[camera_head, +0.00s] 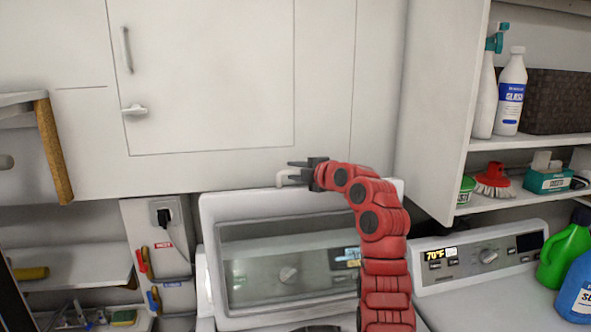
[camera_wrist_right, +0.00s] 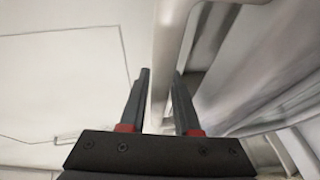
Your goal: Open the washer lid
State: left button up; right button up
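The washer lid (camera_head: 213,280) is a white frame with a glass window, standing raised and nearly upright in front of the cabinet in the head view. A dark, round part of the washer (camera_head: 318,329) shows at the bottom edge below it. My right gripper (camera_head: 290,170) is at the lid's top edge, its arm crossing in front of the lid's right side. In the right wrist view its two dark fingers (camera_wrist_right: 162,75) are apart, with a pale bar (camera_wrist_right: 167,40) showing between and beyond them. I cannot tell whether they touch it. My left gripper is out of view.
A white cabinet (camera_head: 215,75) stands close behind the lid. A second machine with a control panel (camera_head: 480,258) is at right, with green (camera_head: 568,245) and blue (camera_head: 578,290) bottles on it. Open shelves (camera_head: 540,142) hold bottles and a basket. A wall outlet (camera_head: 163,217) is at left.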

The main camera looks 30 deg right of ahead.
grip_shut()
dwell(1.4)
